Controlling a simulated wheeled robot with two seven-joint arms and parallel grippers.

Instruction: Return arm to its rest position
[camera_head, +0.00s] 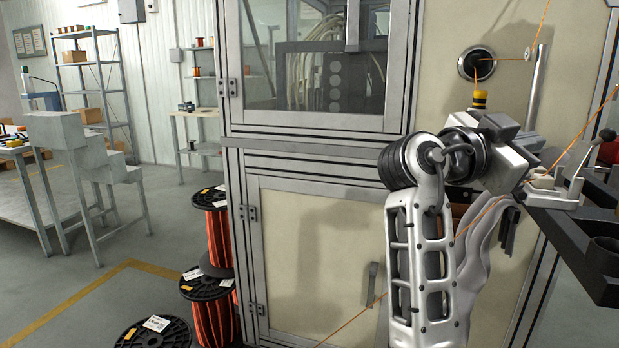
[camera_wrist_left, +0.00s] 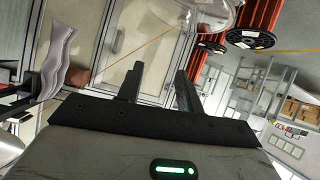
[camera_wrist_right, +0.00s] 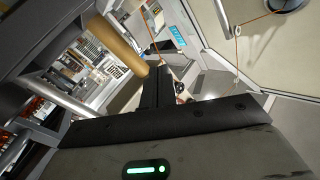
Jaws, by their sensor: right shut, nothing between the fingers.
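My right arm (camera_head: 425,240) is raised in front of the machine in the head view. Its gripper (camera_head: 515,150) is by the right side of the machine front, near the dark bracket. In the right wrist view the fingers of my right gripper (camera_wrist_right: 157,88) are together with nothing between them. My left gripper is outside the head view. In the left wrist view the two fingers of my left gripper (camera_wrist_left: 158,88) are apart and the space between them is empty.
A large framed machine cabinet (camera_head: 310,230) fills the middle. An orange wire runs from its round port (camera_head: 477,63). A dark bracket (camera_head: 575,195) juts out at the right. Wire spools (camera_head: 206,285) stand left of the cabinet.

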